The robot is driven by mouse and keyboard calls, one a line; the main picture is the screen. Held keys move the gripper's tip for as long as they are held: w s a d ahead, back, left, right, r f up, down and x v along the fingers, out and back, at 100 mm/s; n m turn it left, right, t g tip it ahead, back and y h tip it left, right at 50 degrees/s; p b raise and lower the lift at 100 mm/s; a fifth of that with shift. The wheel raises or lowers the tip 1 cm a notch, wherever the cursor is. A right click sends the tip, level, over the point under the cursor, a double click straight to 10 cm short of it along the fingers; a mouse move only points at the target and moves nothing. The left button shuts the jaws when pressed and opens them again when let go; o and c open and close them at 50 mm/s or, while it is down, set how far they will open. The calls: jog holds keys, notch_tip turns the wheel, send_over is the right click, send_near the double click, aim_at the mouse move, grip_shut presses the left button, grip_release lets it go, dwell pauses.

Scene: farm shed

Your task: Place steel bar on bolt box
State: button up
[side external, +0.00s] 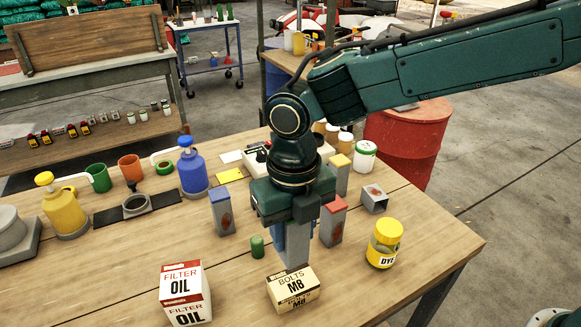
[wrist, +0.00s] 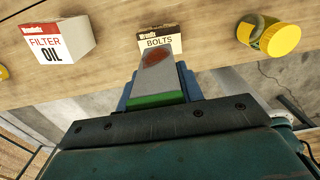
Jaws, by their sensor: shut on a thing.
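My gripper (side external: 292,245) points down over the table, just behind the bolt box. It is shut on a grey steel bar (wrist: 160,75) with a green end and a rust-red patch, seen close up in the wrist view. In the side view the fingers and gripper body largely hide the bar. The bolt box (side external: 292,289), cream and black with "BOLTS M8" on it, sits near the table's front edge. It also shows in the wrist view (wrist: 158,41), partly covered by the bar. I cannot tell whether bar and box touch.
An oil filter box (side external: 185,294) is left of the bolt box, a yellow jar (side external: 384,244) right.

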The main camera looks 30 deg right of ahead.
aim_at(293, 257)
jog(key=shift+f, duration=3.25)
jog(key=shift+f, duration=0.1)
jog(key=o, duration=1.2)
jog(key=shift+c, duration=0.2)
notch_tip(293, 257, up, 12)
jog(key=shift+r, duration=0.15)
jog(key=shift+d, duration=0.1)
